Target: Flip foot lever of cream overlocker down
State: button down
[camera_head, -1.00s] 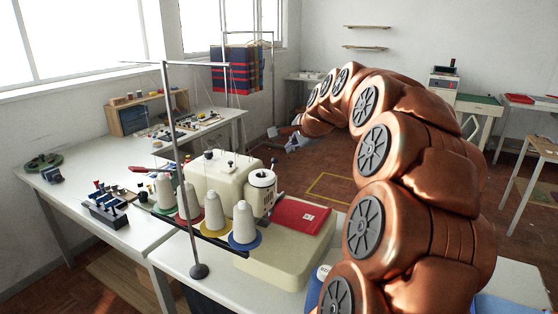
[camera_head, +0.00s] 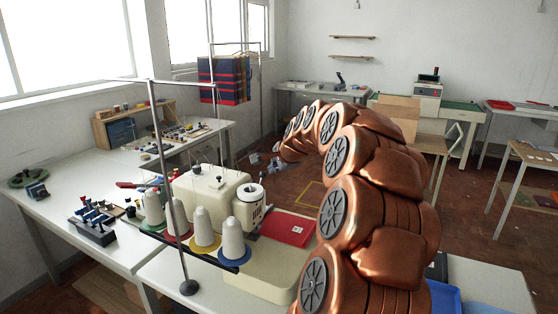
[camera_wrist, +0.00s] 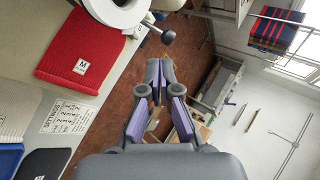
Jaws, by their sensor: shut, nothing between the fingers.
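The cream overlocker (camera_head: 215,192) stands on the white table left of my arm, with several thread cones in front of it. In the wrist view its white rounded end (camera_wrist: 115,10) shows at the top. A lever with a dark ball knob (camera_wrist: 168,37) on a thin metal stem sticks out beside that end. My gripper (camera_wrist: 160,82) is shut and empty, its dark fingers with purple pads close together. In the wrist picture the knob appears just beyond the fingertips; I see no contact. In the head view my gripper (camera_head: 264,161) is small and far along the arm, behind the machine.
A thread stand pole (camera_head: 168,190) rises in front. A printed card (camera_wrist: 70,117) lies near the cloth. Brown floor (camera_head: 300,180) lies open beyond the table.

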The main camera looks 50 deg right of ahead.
aim_at(264, 174)
jog(key=shift+w+r+p+x, duration=0.1)
jog(key=shift+p+x, duration=0.25)
jog(key=shift+x, duration=0.75)
jog(key=shift+w+r+p+x, duration=0.15)
jog(key=shift+p+x, duration=0.15)
jog(key=shift+x, duration=0.8)
jog(key=shift+w+r+p+x, duration=0.1)
jog(key=shift+p+x, duration=0.25)
jog(key=shift+x, duration=0.75)
jog(key=shift+d, duration=0.15)
jog(key=shift+w, duration=0.1)
